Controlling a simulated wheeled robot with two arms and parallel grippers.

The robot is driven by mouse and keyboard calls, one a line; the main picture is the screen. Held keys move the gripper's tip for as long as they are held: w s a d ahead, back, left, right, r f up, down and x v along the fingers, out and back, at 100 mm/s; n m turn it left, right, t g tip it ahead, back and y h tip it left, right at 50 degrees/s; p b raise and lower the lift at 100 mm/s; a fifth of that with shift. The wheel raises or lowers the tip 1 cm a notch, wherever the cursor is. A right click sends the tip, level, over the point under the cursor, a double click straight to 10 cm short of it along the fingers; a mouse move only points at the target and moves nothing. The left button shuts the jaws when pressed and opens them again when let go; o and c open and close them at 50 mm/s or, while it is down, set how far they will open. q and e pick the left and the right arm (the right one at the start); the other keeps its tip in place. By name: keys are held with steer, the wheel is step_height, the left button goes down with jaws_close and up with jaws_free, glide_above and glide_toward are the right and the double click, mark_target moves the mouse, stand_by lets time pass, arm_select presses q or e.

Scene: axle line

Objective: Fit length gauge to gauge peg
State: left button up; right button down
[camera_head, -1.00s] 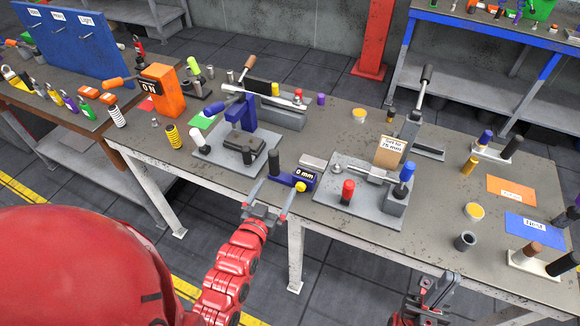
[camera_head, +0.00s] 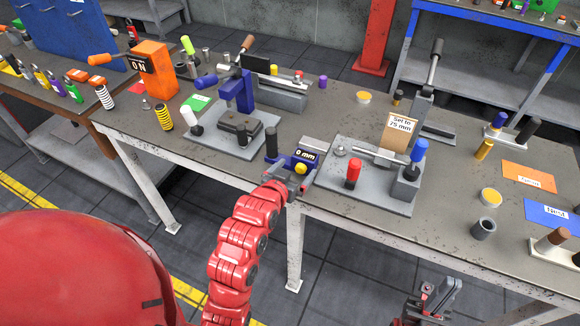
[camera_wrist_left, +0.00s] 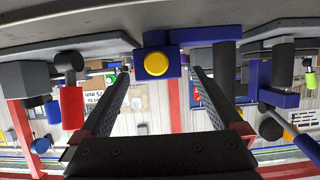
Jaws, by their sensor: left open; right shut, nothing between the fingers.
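The length gauge (camera_head: 306,157) is a blue block with a "0 mm" display, a yellow button and a black post on its left. It sits at the table's front edge, between two grey fixture plates. My left gripper (camera_head: 291,174) is open right in front of it. In the left wrist view the gauge (camera_wrist_left: 172,58) shows beyond and between the open fingers (camera_wrist_left: 160,78), its yellow button facing me. I cannot tell whether the fingers touch it. I cannot tell which part is the gauge peg. My right gripper (camera_head: 441,290) is shut and empty, low in front of the table.
The right fixture plate (camera_head: 370,199) bears a red knob (camera_head: 353,172), a blue-handled post (camera_head: 418,151) and a "Set to 75 mm" sign (camera_head: 397,130). The left plate (camera_head: 208,138) bears a blue press (camera_head: 237,90). An orange display box (camera_head: 152,72) stands further left.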

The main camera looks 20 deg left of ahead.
mark_target(302, 165)
arm_select(q)
steer(key=shift+x, duration=0.95)
steer(key=shift+w+p, duration=0.4)
steer(key=shift+p, duration=0.1)
steer(key=p+x, duration=0.1)
steer(key=x, duration=0.1)
steer(key=p+x, duration=0.1)
steer(key=x, duration=0.1)
steer(key=shift+s+d+f, duration=0.1)
steer(key=shift+d, duration=0.1)
steer(key=shift+w+f, duration=0.2)
steer(key=shift+f, duration=0.05)
steer(key=c, duration=1.5)
steer(key=shift+o, duration=0.2)
steer(key=shift+r, duration=0.1)
